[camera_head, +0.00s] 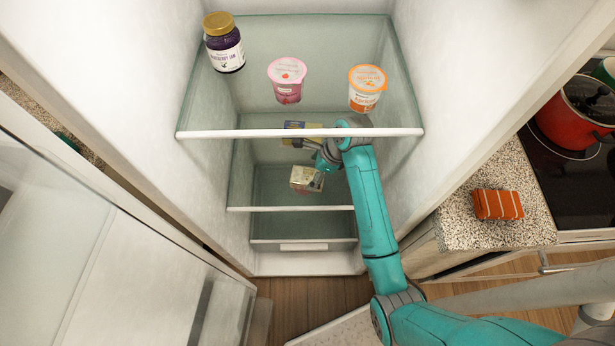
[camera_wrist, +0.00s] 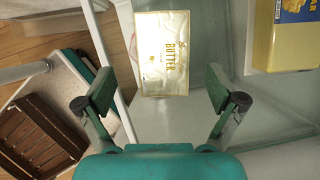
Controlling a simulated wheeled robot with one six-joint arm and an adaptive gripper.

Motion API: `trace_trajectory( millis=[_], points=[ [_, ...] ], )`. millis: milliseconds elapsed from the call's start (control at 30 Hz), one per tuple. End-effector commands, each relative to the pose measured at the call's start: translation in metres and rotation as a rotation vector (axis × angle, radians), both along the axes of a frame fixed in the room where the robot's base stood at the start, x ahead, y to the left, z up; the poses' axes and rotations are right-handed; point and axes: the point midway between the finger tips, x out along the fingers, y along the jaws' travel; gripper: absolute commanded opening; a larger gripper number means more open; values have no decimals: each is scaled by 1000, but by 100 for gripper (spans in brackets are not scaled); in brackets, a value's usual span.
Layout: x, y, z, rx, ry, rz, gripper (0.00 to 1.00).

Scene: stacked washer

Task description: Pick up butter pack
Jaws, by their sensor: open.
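The butter pack (camera_wrist: 163,55) is a pale gold block with "BUTTER" printed on it. In the wrist view it lies on a glass fridge shelf (camera_wrist: 165,118), ahead of my gripper (camera_wrist: 160,91) and between the lines of its two fingers. The fingers are spread wide with nothing between them, and the pack looks a little beyond their tips. In the head view the pack (camera_head: 306,178) is inside the fridge below the top shelf, with my gripper (camera_head: 322,160) close above it. The arm and top shelf edge partly hide the gripper there.
A yellow and blue pack (camera_wrist: 287,35) stands right of the butter in the wrist view. The top shelf (camera_head: 300,133) holds a jam jar (camera_head: 224,43), a pink yogurt cup (camera_head: 287,80) and an orange one (camera_head: 367,88). Fridge walls are close on both sides.

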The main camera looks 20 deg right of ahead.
Motion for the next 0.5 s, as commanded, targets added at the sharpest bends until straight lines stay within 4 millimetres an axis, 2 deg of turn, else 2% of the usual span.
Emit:
trace_trajectory(
  millis=[267,500],
  points=[
    [12,12,-33,0,0,1,94],
    [14,14,-38,-1,-3,1,94]
  ],
)
